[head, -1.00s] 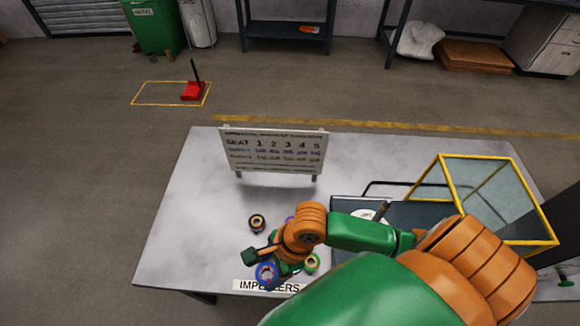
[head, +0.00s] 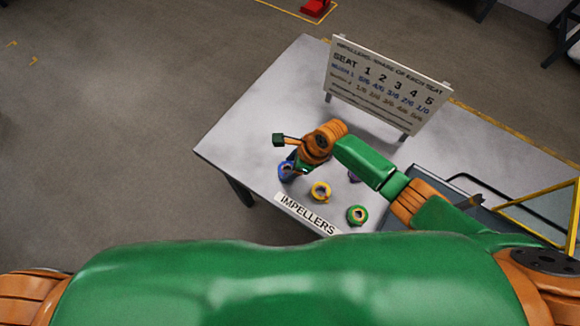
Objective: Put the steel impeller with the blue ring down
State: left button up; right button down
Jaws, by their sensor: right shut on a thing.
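The steel impeller with the blue ring (head: 286,172) shows near the front left edge of the table, partly covered by my gripper. My right gripper (head: 295,166) is shut on it from above; the fingers are small and partly hidden by the wrist. I cannot tell whether the impeller touches the table. My left gripper is not in view.
Impellers with yellow (head: 320,191), green (head: 357,215) and purple (head: 354,178) rings stand nearby, behind the IMPELLERS label (head: 307,214). A seat board (head: 388,84) stands at the back. A yellow-edged frame (head: 540,196) is at the right. The table's left part is bare.

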jog(key=shift+c, duration=0.6)
grip_release()
jog(key=shift+f, duration=0.1)
jog(key=shift+r, duration=0.3)
jog(key=p+v, duration=0.4)
jog(key=v, duration=0.7)
jog(key=shift+d+r, duration=0.3)
jog(key=shift+s, duration=0.2)
